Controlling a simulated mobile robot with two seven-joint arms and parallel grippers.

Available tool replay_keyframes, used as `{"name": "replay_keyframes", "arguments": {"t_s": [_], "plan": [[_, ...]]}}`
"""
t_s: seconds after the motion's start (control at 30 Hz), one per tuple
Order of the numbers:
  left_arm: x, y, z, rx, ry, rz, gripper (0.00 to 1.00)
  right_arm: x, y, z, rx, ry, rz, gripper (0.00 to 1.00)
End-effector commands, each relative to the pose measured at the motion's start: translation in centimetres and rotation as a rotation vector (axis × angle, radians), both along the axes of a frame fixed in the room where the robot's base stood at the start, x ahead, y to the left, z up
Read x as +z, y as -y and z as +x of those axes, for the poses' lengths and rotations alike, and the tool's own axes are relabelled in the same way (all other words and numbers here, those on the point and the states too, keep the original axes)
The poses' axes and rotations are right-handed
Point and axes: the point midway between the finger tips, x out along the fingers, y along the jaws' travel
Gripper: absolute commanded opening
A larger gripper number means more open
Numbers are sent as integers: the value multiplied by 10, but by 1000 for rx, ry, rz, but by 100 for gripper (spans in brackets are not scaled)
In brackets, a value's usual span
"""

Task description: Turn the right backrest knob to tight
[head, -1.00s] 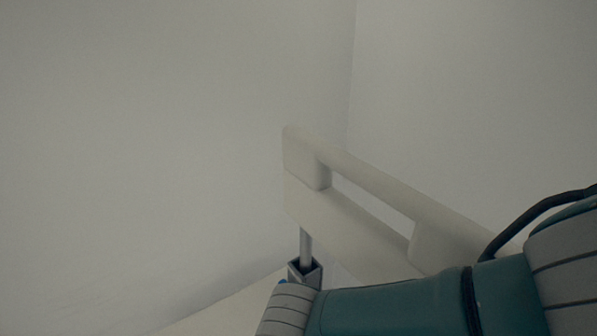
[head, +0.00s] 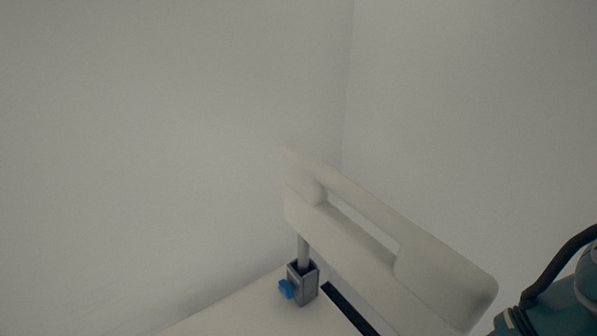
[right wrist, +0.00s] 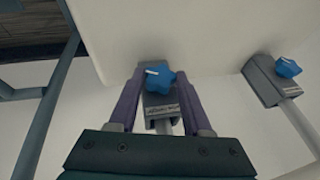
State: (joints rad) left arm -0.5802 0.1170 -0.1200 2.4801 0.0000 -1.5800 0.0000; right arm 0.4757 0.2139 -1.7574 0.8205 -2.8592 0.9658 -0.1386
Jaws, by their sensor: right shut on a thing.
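In the right wrist view, a blue star-shaped knob (right wrist: 160,78) sits on a grey bracket (right wrist: 160,108) with a small label and a metal post. A white mark on the knob points left. My right gripper (right wrist: 157,76) has its two purple fingers on either side of this knob, closed on it. A second blue knob (right wrist: 288,67) on its own grey bracket (right wrist: 265,80) stands free to the right; its white mark also points left. The head view shows the pale backrest (head: 440,268) and one free blue knob (head: 286,288) at its left post. My left gripper is not in view.
In the head view, the pale seat (head: 235,315) lies below the backrest, with a dark slot (head: 348,308) beside the bracket. Plain walls stand behind and left. My right arm shows at the lower right edge.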

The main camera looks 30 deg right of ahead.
Motion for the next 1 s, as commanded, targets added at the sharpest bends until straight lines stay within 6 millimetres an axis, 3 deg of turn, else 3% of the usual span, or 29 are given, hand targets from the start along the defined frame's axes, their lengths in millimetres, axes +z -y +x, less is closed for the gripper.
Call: {"name": "replay_keyframes", "arguments": {"t_s": [0.37, 0.4, 0.67, 1.0], "plan": [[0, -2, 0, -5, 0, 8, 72, 0, 0, 0, -2, 6, -1, 0], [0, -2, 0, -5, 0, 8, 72, 0, 0, 0, -2, 6, -1, 50], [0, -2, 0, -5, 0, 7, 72, 0, 0, 0, -2, 5, -1, 79], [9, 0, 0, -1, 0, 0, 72, 10, -3, -1, 0, 4, 0, 79]]}}
